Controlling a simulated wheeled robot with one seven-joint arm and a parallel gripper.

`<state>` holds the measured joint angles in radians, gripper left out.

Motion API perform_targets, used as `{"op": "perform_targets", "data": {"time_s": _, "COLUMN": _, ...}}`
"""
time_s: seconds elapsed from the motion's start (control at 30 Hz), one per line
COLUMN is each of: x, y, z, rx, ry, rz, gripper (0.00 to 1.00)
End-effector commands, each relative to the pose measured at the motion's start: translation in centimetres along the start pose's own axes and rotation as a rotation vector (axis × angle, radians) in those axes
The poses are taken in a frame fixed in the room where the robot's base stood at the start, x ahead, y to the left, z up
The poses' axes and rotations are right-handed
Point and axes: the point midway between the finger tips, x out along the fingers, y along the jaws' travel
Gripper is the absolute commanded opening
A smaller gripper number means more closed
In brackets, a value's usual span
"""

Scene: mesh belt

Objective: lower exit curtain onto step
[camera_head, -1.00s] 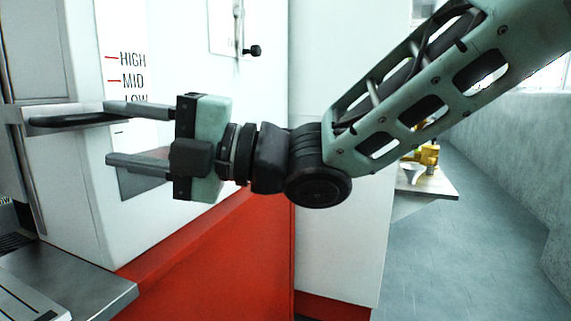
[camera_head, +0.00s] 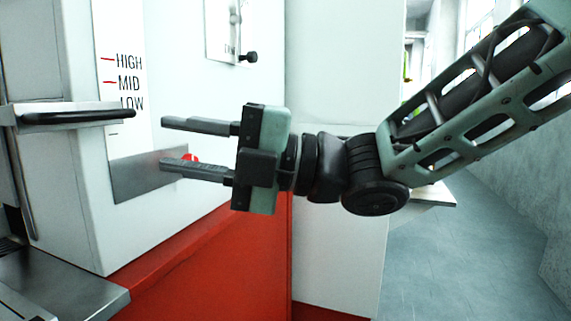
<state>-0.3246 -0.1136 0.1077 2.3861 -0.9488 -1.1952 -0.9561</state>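The exit curtain's black handle (camera_head: 80,116) sits on a metal bar (camera_head: 60,106) at the left, on the white machine housing. It runs level across the housing front, near the LOW mark of the HIGH, MID, LOW scale (camera_head: 129,83). The handle's right end overlaps the scale's edge. The curtain itself cannot be clearly made out. My gripper (camera_head: 163,142) is open and empty, its two grey fingers pointing left. Its fingertips are to the right of the handle's end and apart from it. The step cannot be told for certain.
A metal ledge (camera_head: 75,288) stands low at the left. A red lower panel (camera_head: 235,255) runs below the housing. A small red part (camera_head: 190,157) is partly hidden behind my lower finger. A small door with a black knob (camera_head: 250,57) is above. Open floor (camera_head: 450,260) lies right.

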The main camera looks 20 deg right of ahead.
Motion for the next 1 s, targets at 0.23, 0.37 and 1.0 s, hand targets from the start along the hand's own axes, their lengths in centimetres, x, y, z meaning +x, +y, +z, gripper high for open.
{"op": "perform_targets", "data": {"time_s": 0.23, "x": -1.7, "y": -0.1, "z": 0.0, "rx": 0.0, "ry": -0.002, "rz": 0.0, "gripper": 0.33}}
{"op": "perform_targets", "data": {"time_s": 0.37, "x": -2.6, "y": 0.0, "z": 0.0, "rx": -0.001, "ry": -0.002, "rz": 0.001, "gripper": 0.33}}
{"op": "perform_targets", "data": {"time_s": 1.0, "x": -6.8, "y": 0.0, "z": 0.0, "rx": 0.0, "ry": -0.002, "rz": 0.0, "gripper": 0.33}}
